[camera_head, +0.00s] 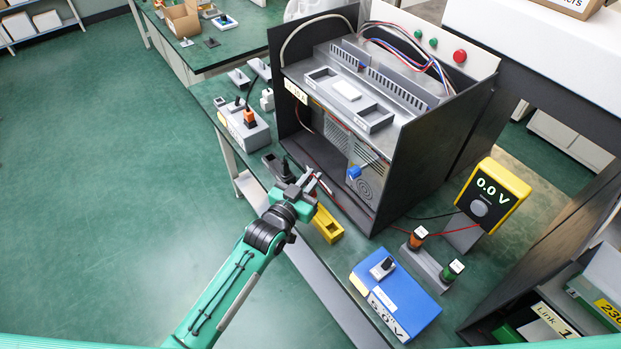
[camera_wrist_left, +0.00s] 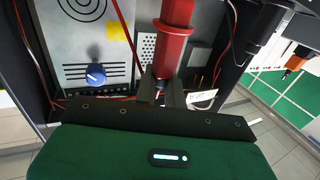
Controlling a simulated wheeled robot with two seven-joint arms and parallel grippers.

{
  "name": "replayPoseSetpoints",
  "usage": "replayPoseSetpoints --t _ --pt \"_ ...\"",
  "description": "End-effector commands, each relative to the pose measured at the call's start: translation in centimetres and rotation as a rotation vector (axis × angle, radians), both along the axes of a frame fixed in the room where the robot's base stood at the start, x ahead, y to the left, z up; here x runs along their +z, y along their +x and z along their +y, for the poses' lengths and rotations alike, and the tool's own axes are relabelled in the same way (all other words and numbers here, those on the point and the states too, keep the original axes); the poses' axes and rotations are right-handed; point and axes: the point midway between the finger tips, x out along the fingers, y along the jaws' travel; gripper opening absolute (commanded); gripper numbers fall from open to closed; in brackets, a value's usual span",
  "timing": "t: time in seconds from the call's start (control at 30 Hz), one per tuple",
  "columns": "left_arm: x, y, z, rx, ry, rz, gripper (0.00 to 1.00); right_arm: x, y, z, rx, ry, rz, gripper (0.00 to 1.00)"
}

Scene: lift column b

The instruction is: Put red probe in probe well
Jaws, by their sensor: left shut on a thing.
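My left gripper (camera_head: 308,184) is shut on the red probe, in front of the open side of the dark cabinet. In the left wrist view the red probe (camera_wrist_left: 175,35) stands up from between the dark fingers (camera_wrist_left: 161,95), its lower end partly hidden by them. In the head view the probe is mostly hidden by the gripper. A yellow block with a recess (camera_head: 327,224) sits on the bench just right of the gripper; I cannot tell for sure whether it is the probe well. My right gripper is not in view.
The dark cabinet (camera_head: 405,190) with a blue knob (camera_head: 353,172) stands close behind the gripper. A yellow meter reading 0.0 V (camera_head: 492,197) has a red lead. A blue box (camera_head: 395,300), an orange-and-green terminal stand (camera_head: 428,268) and a grey box (camera_head: 243,128) are on the bench.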

Motion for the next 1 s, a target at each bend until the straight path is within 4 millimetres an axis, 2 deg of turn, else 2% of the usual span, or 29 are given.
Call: replayPoseSetpoints --t 1.0 --pt "-2.7 0.0 0.0 0.0 0.001 0.001 0.0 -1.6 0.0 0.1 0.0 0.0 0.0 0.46"
